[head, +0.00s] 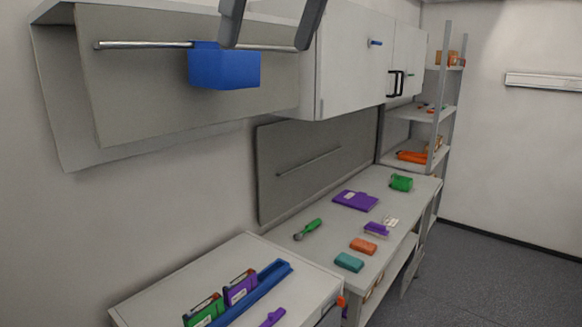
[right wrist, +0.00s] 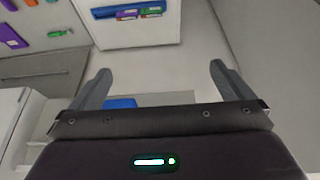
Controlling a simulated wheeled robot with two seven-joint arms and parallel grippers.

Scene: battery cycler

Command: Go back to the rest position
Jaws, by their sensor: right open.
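My right gripper (head: 266,44) hangs in from the top edge of the head view, high up in front of the wall units. Its two fingers are wide apart with nothing between them. In the right wrist view the same gripper (right wrist: 160,70) is open and empty, its fingers spread. My left gripper is in neither view. A blue bin (head: 224,68) hangs on a metal rail (head: 145,44) just below my right gripper in the head picture. Part of a blue thing (right wrist: 120,102) shows behind the gripper body in the right wrist view.
A near counter (head: 250,255) holds a blue tray (head: 262,290) with green and purple packs. The farther bench (head: 325,250) carries a purple folder (head: 355,200), a green screwdriver-like tool (head: 307,229) and small blocks. White cabinets (head: 355,60) and a shelf rack (head: 420,110) stand beyond. Open floor (head: 500,270) lies right.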

